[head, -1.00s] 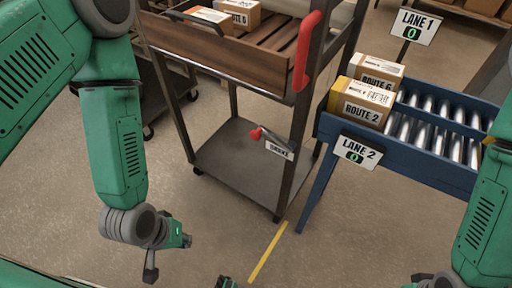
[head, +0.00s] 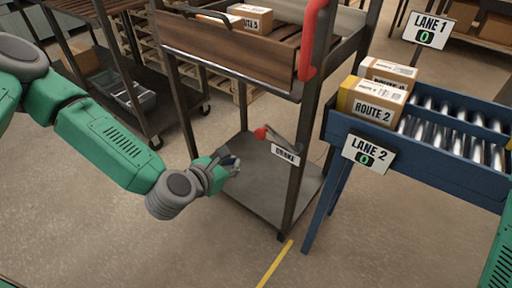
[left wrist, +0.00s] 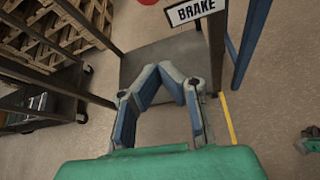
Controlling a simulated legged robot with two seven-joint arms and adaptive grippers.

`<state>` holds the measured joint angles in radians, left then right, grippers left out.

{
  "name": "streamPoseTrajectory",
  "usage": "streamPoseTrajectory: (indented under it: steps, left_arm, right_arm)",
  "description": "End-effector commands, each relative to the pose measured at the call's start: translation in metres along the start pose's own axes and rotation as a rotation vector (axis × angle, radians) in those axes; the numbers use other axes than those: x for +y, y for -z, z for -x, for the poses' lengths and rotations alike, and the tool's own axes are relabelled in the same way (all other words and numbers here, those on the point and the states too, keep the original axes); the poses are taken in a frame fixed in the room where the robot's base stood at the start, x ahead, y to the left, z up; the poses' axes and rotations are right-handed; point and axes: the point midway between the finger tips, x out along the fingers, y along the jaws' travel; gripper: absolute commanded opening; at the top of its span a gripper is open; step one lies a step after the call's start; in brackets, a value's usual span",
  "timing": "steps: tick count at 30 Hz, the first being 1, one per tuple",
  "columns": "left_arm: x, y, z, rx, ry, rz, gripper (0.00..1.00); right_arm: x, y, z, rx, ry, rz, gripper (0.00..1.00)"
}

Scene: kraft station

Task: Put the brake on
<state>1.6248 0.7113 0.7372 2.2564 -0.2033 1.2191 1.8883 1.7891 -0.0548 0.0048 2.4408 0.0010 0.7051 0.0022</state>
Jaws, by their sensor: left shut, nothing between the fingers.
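The brake lever has a red knob (head: 261,133) and a grey bar. The cart (head: 250,196) has a wooden upper tray and a grey lower shelf. My left gripper (head: 234,164) is just left of and below the red knob, apart from it, with its fingers shut and empty. In the left wrist view the fingertips (left wrist: 172,70) meet, and the red knob (left wrist: 147,2) and BRAKE label (left wrist: 195,11) show at the top edge.
A red handle (head: 314,38) rises on the cart's upper right. A blue roller conveyor (head: 440,160) with boxes (head: 373,100) and a LANE 2 sign (head: 369,154) stands close on the right. Another dark cart (head: 120,100) stands behind left. Floor in front is clear.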

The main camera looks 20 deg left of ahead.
Motion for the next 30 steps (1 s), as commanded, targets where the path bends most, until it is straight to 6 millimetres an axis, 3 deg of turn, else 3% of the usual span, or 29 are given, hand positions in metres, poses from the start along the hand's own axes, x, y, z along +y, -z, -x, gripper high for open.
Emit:
streamPoseTrajectory:
  steps: [11, 26, 30]
  left_arm:
    - [0.0, 0.0, -0.008, 0.0, 0.0, -0.005, 0.0]
    - [-0.002, 0.001, -0.105, -0.001, 0.001, -0.007, 0.0]
    - [-0.001, -0.025, -0.091, -0.004, 0.003, -0.006, 0.0]
  right_arm:
    - [0.0, 0.0, -0.002, 0.0, 0.0, 0.0, 0.4]
    - [0.0, -0.001, -0.023, 0.0, 0.0, 0.0, 0.4]
    - [0.0, -0.001, -0.019, 0.0, 0.0, 0.0, 0.4]
